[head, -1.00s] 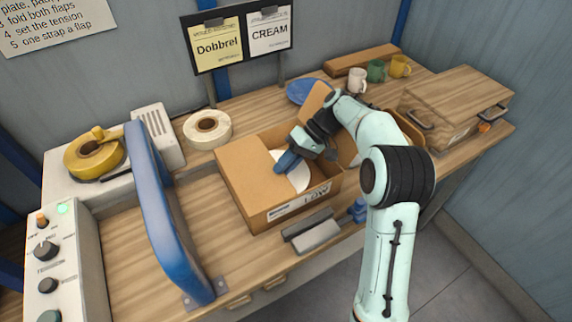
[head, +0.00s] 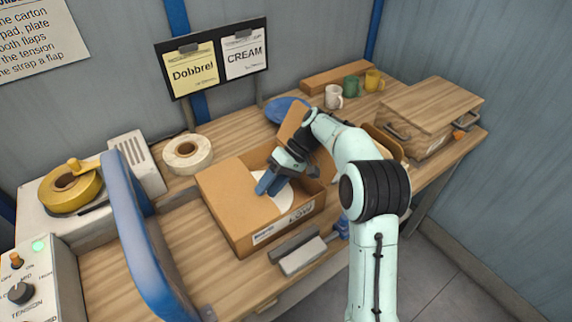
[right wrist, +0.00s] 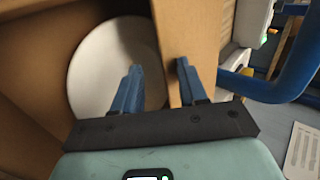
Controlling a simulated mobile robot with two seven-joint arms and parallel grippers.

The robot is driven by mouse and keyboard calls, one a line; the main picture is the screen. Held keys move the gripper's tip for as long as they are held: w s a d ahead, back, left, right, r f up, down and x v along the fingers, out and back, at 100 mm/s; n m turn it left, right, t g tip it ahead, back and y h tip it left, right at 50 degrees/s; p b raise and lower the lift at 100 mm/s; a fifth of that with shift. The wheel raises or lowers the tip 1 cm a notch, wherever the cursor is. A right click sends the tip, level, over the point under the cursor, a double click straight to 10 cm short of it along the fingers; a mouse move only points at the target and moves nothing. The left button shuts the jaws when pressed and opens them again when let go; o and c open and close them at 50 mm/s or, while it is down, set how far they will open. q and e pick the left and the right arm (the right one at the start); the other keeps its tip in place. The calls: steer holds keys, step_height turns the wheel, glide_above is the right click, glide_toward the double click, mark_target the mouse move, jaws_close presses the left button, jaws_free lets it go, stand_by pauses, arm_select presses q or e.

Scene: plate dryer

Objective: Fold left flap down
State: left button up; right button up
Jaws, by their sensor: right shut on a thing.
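An open cardboard carton (head: 238,238) stands on the bench with a label on its front. Its left flap (head: 228,188) lies low over the left part of the opening. A white plate (head: 283,195) shows inside, partly covered; it also shows in the right wrist view (right wrist: 105,70). My right gripper (head: 264,186) reaches into the opening at the flap's inner edge. In the right wrist view its blue fingers (right wrist: 160,80) stand on either side of a cardboard panel (right wrist: 174,45), and it is shut on this flap. My left gripper is out of view.
Another flap (head: 292,122) stands up at the back. A blue arched frame (head: 140,235) and a tape roll (head: 187,153) are on the left. A grey block (head: 303,257) lies in front. Mugs (head: 351,86) and a closed wooden-topped box (head: 432,110) are behind right.

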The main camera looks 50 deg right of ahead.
arm_select(q)
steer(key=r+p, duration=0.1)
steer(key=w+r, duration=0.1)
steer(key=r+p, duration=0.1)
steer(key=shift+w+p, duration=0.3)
steer(key=shift+p, duration=0.05)
arm_select(e)
steer(key=v, duration=1.3)
steer(key=shift+s, duration=0.25)
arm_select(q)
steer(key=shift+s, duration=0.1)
arm_select(e)
steer(key=shift+d+r, duration=0.1)
